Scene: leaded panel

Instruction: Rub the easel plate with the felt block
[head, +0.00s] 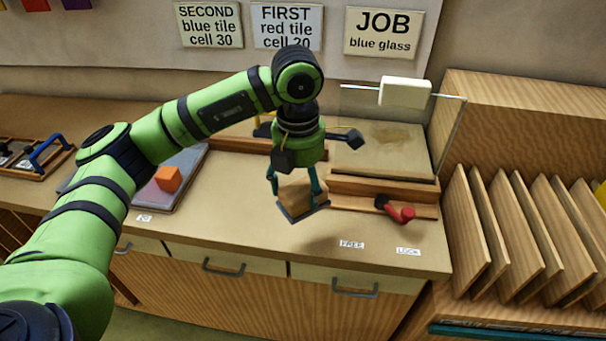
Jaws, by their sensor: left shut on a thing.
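The easel plate (358,103) is a clear upright pane at the right of the bench, with a pale block at its top edge. A brownish smudge (388,137) shows in the plate's area. My left gripper (296,188) is shut on the felt block (300,201), a tan block with a dark grey-blue underside. It holds the block in front and to the left of the plate, apart from it. Whether the block touches the bench is hard to tell. My left wrist hides what is behind it. My right gripper is out of view.
A red-tipped lever (395,209) sits on the wooden ledge below the plate, above FREE and LOCK labels. An orange cube (168,178) rests on a grey panel at left. Wooden dividers (510,235) stand at right. The front bench strip is mostly clear.

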